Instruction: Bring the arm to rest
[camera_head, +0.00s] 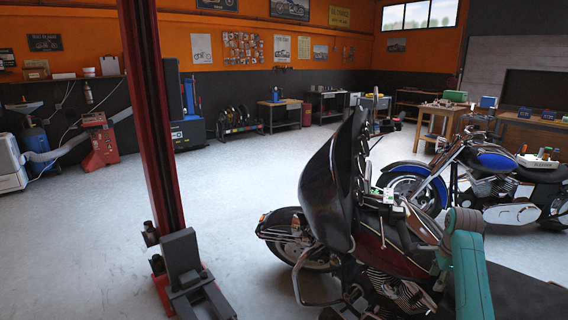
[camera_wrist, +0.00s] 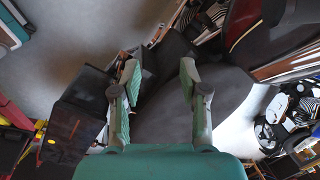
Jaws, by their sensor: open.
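My gripper (camera_wrist: 158,85) shows in the wrist view with its two green fingers spread apart and nothing between them. Behind the fingers is a dark, smooth motorcycle part; I cannot tell how far off it is. In the head view, part of my teal arm (camera_head: 468,265) stands at the lower right, in front of the near motorcycle. The fingertips cannot be made out in the head view. The near motorcycle (camera_head: 385,285) is dark red and black with a tall dark windshield (camera_head: 328,190).
A red lift post (camera_head: 150,120) with a dark foot stands at the left of the near motorcycle. A blue motorcycle (camera_head: 490,180) is at the right. A wooden table (camera_head: 440,112) and a red machine (camera_head: 100,140) are farther back. The grey floor (camera_head: 240,180) is open in the middle.

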